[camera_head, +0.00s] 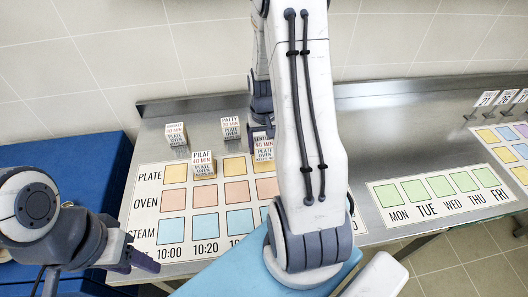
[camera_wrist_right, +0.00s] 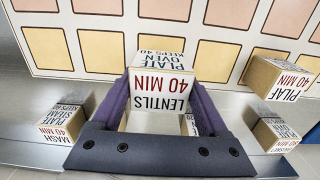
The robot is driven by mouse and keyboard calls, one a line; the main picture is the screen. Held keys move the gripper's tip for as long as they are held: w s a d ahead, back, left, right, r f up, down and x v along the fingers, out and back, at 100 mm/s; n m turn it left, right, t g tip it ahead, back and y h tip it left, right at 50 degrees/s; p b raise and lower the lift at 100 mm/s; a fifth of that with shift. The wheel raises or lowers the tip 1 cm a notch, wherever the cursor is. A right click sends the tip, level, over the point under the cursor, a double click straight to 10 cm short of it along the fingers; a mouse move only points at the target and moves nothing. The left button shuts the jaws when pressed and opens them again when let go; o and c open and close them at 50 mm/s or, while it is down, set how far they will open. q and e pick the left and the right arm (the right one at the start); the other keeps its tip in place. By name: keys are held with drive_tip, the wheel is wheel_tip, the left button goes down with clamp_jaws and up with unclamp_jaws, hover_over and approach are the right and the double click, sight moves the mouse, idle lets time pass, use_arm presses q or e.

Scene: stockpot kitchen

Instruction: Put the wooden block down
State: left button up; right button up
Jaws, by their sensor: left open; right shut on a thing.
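The wooden block marked LENTILS 40 MIN (camera_wrist_right: 162,92) is between the fingers of my right gripper (camera_wrist_right: 163,82), which is shut on it. In the head view this block (camera_head: 263,151) shows beside my right arm, at the PLATE row of the printed chart (camera_head: 149,198). I cannot tell whether its base touches the chart. My right arm hides part of the chart and the counter behind it. My left gripper (camera_head: 143,262) is open and empty at the lower left, near the chart's STEAM row.
The PILAF block (camera_head: 203,164) stands on the PLATE row, left of the held block. Two more blocks (camera_head: 175,134) (camera_head: 230,128) stand on the steel counter behind. A MASH block (camera_wrist_right: 65,122) shows in the wrist view. A weekday chart (camera_head: 440,195) lies at the right.

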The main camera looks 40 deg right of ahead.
sight(264, 154)
drive_tip(key=shift+f+p, duration=0.3)
drive_tip(key=shift+f, duration=1.65)
drive_tip(key=shift+f, duration=0.15)
drive_tip(key=o, duration=1.4)
wheel_tip(264, 154, up, 12)
drive_tip(key=shift+r+b, duration=0.2)
drive_tip(key=shift+b, duration=0.4)
